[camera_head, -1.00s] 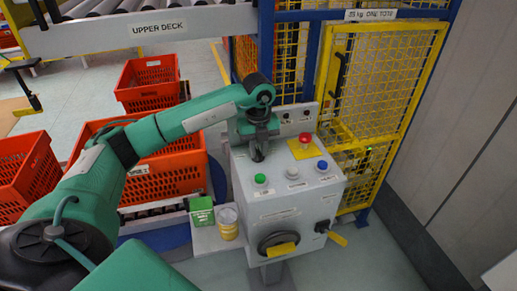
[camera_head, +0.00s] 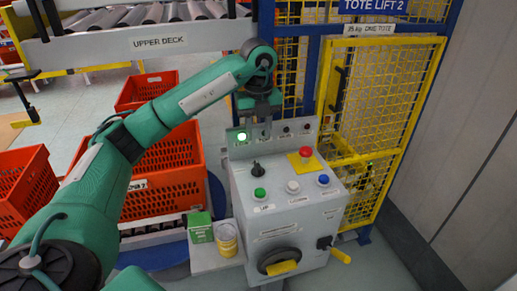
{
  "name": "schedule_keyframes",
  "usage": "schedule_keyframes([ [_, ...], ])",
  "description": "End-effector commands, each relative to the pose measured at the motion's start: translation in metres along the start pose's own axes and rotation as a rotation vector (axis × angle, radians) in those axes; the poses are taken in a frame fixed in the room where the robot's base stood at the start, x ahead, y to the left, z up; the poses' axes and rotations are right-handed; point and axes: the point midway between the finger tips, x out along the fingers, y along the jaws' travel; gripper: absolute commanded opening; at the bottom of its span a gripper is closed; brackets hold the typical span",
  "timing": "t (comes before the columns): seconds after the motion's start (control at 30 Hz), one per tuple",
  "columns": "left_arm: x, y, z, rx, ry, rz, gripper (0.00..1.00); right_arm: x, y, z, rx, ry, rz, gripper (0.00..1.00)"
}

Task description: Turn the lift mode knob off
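The grey control box (camera_head: 245,214) stands at the centre. A small black knob (camera_head: 257,170) sits on its sloped top at the left; its label is too small to read, so I cannot confirm that it is the lift mode knob. The knob's pointer appears roughly upright in the picture. My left gripper (camera_head: 262,132) hangs above and behind this knob, apart from it, in front of the box's back panel. Its fingers point down, and their gap is too small to judge. My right gripper is out of view.
A green button (camera_head: 259,194), white button (camera_head: 293,187), blue button (camera_head: 323,180) and red emergency button (camera_head: 305,153) share the top. A black rotary with a yellow lever (camera_head: 282,267) is on the front. Yellow mesh fencing (camera_head: 385,110) stands behind; orange totes (camera_head: 165,160) are left.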

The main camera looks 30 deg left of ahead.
Motion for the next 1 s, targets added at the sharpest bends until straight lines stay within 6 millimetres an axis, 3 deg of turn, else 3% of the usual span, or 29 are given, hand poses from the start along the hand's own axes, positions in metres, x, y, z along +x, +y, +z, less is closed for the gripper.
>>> schedule_keyframes([
  [0.3, -0.023, 0.0, 0.0, -0.001, 0.0, 0.001, 0.35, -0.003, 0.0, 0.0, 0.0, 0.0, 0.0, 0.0],
  [1.0, -0.024, 0.0, 0.0, -0.001, 0.0, 0.001, 0.35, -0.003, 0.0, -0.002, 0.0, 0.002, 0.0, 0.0],
])
